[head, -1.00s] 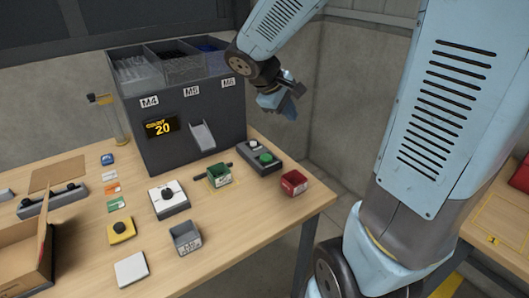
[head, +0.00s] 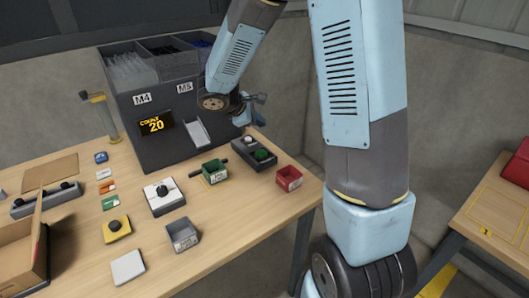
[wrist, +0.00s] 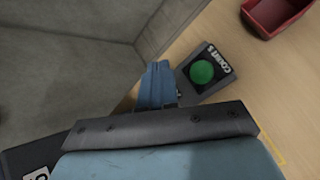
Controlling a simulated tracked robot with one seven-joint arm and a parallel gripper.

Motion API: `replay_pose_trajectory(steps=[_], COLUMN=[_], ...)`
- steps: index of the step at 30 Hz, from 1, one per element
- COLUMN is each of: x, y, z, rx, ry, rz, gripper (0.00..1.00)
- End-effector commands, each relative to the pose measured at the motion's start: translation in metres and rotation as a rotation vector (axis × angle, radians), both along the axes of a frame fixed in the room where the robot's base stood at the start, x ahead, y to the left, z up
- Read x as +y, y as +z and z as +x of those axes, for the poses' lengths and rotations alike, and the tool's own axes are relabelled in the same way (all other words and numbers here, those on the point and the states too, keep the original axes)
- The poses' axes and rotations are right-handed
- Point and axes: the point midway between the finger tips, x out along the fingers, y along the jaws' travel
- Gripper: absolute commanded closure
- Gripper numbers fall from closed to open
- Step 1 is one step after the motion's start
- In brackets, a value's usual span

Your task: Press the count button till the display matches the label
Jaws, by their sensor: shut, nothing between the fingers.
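The feeder's display (head: 152,124) reads "COUNT 20" in yellow. A dark button box (head: 270,163) stands on the table right of the feeder, with a green button (head: 262,155) and a white one (head: 248,141). In the wrist view the green button (wrist: 201,72) sits beside lettering that starts with "COUNT". My gripper (wrist: 157,88) is shut and empty, apart from the green button and left of it in that view. In the head view my gripper (head: 243,113) is above and behind the box, partly hidden by my arm.
The white box with a black knob (head: 164,198) and yellow button box (head: 117,229) are farther left. The feeder (head: 165,155) rises behind.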

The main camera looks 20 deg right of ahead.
Motion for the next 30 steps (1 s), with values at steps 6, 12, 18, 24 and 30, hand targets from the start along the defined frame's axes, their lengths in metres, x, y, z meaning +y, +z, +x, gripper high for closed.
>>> replay_pose_trajectory(steps=[6,12,18,24,30], x=[0.000,0.000,-0.001,-0.001,0.000], y=[-0.005,-0.025,-0.049,-0.071,-0.084], z=[0.000,0.000,-0.001,0.000,0.000], rx=[0.001,0.002,0.004,0.002,0.001], ry=[-0.001,-0.001,-0.002,-0.002,-0.002], rz=[0.000,0.000,0.000,0.000,0.001], gripper=[1.00,1.00,1.00,1.00,1.00])
